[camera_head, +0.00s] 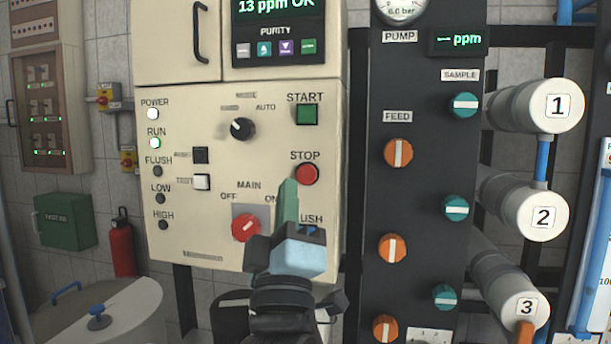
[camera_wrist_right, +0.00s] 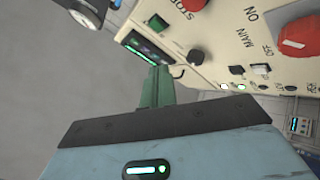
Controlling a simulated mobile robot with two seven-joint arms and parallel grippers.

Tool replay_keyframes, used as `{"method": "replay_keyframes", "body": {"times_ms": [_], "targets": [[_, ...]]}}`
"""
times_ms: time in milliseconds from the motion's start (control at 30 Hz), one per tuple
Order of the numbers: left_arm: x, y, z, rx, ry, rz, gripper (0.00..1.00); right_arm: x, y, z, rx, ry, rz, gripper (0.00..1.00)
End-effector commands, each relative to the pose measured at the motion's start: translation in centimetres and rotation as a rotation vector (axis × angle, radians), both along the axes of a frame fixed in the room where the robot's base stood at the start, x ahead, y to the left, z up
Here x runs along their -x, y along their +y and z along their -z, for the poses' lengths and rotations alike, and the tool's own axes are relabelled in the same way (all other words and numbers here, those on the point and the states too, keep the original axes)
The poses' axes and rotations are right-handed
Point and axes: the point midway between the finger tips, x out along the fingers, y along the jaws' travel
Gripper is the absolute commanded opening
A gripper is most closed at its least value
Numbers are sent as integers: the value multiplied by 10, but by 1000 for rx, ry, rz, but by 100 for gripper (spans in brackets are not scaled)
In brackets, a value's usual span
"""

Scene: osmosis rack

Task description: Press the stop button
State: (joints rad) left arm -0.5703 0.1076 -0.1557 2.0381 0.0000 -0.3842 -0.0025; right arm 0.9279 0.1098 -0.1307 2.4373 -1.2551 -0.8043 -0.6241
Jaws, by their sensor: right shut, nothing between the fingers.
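The round red stop button (camera_head: 307,174) is on the cream control panel (camera_head: 190,225), below the STOP label. It also shows at the top edge of the right wrist view (camera_wrist_right: 194,4). My right gripper (camera_head: 289,186) is shut and empty, its green fingers pointing up. In the head view the fingertips lie just left of and slightly below the button. In the right wrist view the fingers (camera_wrist_right: 155,85) appear apart from the button. The gap in depth is hard to judge. My left gripper is not in view.
The green START button (camera_head: 307,114) is above STOP. The red MAIN switch (camera_head: 245,227) is lower left of my gripper. A partly covered blue button (camera_head: 313,231) is by the FLUSH label. A dark panel (camera_head: 421,200) with orange and teal knobs stands to the right.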

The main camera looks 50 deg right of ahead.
Motion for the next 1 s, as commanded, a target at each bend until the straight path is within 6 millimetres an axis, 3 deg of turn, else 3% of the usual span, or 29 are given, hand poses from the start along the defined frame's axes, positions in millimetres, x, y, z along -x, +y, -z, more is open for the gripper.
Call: {"method": "replay_keyframes", "body": {"times_ms": [633,1000], "targets": [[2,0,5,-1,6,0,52,-32,-63,0,1,1,3,0],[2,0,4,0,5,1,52,-39,-77,0,0,0,0,0]]}}
